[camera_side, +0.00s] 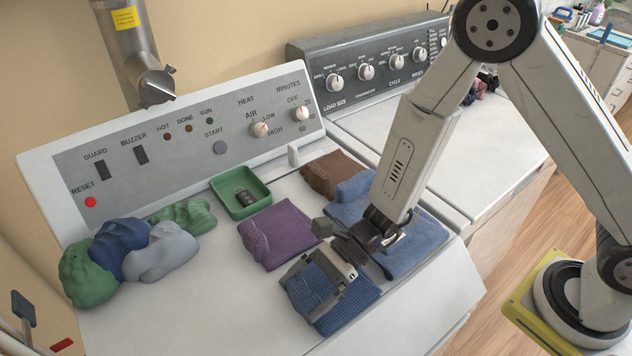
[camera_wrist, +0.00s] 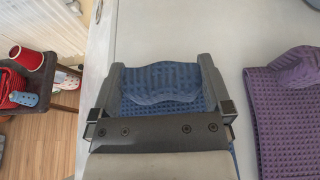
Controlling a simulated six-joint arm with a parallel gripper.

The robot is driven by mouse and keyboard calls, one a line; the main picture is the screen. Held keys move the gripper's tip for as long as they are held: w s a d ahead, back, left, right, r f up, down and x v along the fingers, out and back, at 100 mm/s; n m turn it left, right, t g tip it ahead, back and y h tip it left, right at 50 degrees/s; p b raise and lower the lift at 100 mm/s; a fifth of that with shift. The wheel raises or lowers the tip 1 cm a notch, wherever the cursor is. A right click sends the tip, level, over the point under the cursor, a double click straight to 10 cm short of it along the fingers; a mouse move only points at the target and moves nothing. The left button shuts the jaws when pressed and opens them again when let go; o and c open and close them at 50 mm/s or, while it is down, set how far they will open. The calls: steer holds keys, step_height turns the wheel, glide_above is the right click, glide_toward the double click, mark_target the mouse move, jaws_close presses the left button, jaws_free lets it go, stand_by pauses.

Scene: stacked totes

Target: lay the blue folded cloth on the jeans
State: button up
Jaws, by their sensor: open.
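The blue folded cloth (camera_side: 330,292), with a waffle weave and a raised fold, lies on the white machine top near its front edge. My gripper (camera_side: 300,296) is open over it. In the wrist view, the fingers of my gripper (camera_wrist: 163,85) stand on either side of the cloth's raised fold (camera_wrist: 160,82), with nothing clamped. I cannot tell whether the fingers touch the cloth. The jeans (camera_side: 425,238), a flat blue denim pile, lie just behind and to the right of the cloth, partly hidden by my arm.
A purple folded cloth (camera_side: 275,235) lies close behind and left of the blue one. A brown cloth (camera_side: 330,176) lies beside the jeans. Crumpled cloths (camera_side: 125,250) lie at the left. The front left of the top is clear.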

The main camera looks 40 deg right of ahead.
step_height(320, 180, up, 5)
glide_above(362, 267)
steer(key=shift+w+a+f, duration=0.2)
steer(key=shift+w+a, duration=0.05)
steer(key=shift+w, duration=0.2)
stand_by(0.6)
